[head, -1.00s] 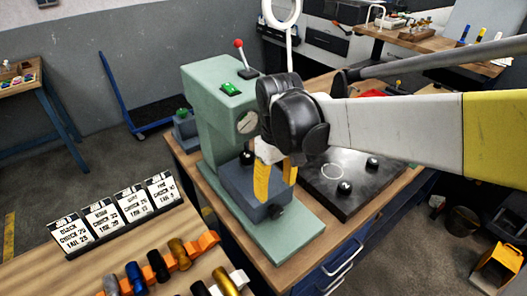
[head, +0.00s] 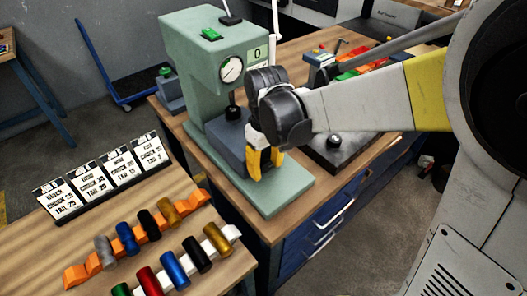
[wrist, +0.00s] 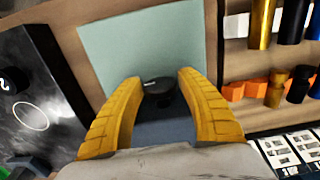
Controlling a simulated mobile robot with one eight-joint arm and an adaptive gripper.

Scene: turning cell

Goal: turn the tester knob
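The tester (head: 205,85) is a pale green machine with a round dial (head: 232,69) and a "0" display on its front. A blue-grey block (head: 228,142) sits on its green base plate (head: 283,192). The tester knob (wrist: 158,87) is black and stands at the block's end in the wrist view. My gripper (head: 264,172) is at the block's front end, its yellow fingers pointing down. In the wrist view the fingers are apart, one on each side of the knob, with slim gaps seeming to show. The fingers hide the knob in the head view.
A dark plate with a black knob (head: 333,140) lies right of the tester. A front table holds several coloured cylinders on an orange rack (head: 82,272) and a white rack, with printed cards (head: 118,162) behind. A blue trolley (head: 127,98) stands at back left.

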